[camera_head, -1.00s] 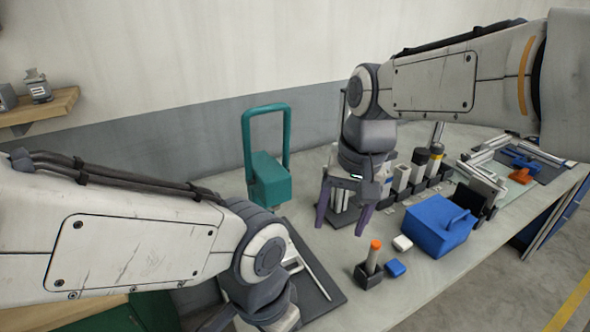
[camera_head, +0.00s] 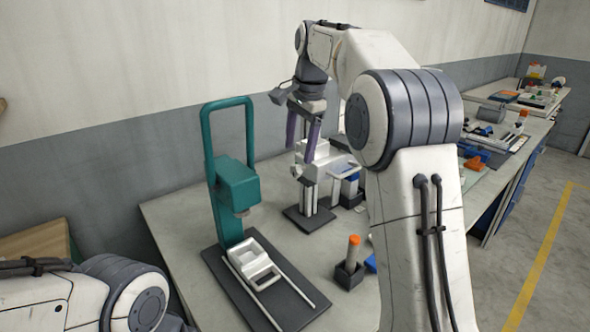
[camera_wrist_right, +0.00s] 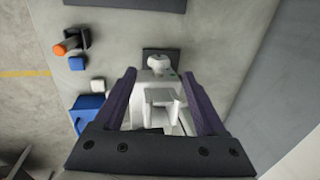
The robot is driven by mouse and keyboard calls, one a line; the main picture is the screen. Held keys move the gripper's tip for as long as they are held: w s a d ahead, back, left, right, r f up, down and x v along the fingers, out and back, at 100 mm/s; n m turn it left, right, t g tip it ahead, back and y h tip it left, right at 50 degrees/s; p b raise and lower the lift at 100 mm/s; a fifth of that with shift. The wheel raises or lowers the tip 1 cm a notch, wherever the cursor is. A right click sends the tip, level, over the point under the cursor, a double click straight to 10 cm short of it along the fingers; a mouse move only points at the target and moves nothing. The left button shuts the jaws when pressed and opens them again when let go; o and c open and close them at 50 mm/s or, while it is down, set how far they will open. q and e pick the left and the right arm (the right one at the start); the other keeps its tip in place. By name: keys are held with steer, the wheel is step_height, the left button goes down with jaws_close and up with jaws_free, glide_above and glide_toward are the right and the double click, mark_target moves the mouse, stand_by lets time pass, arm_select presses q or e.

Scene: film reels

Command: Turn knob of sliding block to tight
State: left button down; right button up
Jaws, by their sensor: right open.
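A white block assembly (camera_head: 318,153) stands on upright posts over a dark base, right of the green press. It also shows between the fingers in the right wrist view (camera_wrist_right: 160,95). A small round pale part (camera_wrist_right: 159,61) shows at its far end there; I cannot tell whether this is the knob. My right gripper (camera_head: 301,150) is open, its purple fingers pointing down at the assembly's upper part. In the wrist view the fingers (camera_wrist_right: 158,74) are spread on both sides of it, with no clear contact. My left gripper is outside the views; only its arm shows at lower left.
The green press (camera_head: 236,184) stands left of my right gripper. A white frame (camera_head: 255,267) lies on rails before it. An orange-topped post (camera_head: 353,250) in a dark holder and a small blue block (camera_head: 371,262) are nearby. A blue box (camera_wrist_right: 88,108) shows in the wrist view.

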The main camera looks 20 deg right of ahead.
mark_target(296, 165)
steer(key=f, duration=0.4)
steer(key=w+f, duration=0.1)
steer(key=f, duration=0.1)
steer(key=shift+a+b, duration=0.15)
steer(key=shift+b, duration=0.25)
